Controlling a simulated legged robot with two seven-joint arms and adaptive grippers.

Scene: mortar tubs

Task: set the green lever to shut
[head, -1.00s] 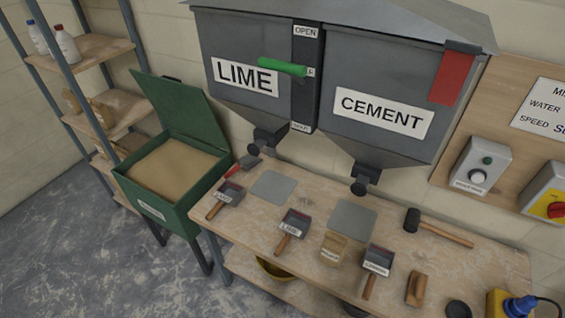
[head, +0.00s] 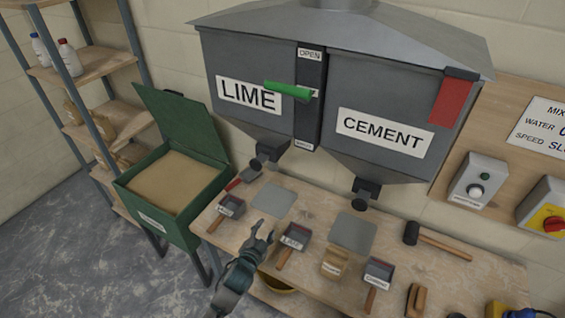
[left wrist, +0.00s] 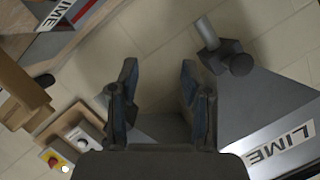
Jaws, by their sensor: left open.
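The green lever (head: 288,91) lies almost level across the dark strip (head: 309,75) between the LIME and CEMENT hoppers. It sits below the OPEN label (head: 310,54) and above the lower label (head: 304,146), which is too small to read surely. My left gripper (head: 264,232) is over the bench, well below the lever and apart from it. In the left wrist view the left gripper (left wrist: 160,75) is open with nothing between its fingers. The lever does not show in that view. My right gripper is not in view.
Below the hoppers stands a bench (head: 310,212) with several labelled scoops, a mallet (head: 435,240) and grey plates. A green sand bin (head: 170,185) stands to the left. The LIME hopper's outlet (head: 268,150) hangs above the bench. A red flag-like plate (head: 452,98) is at the right.

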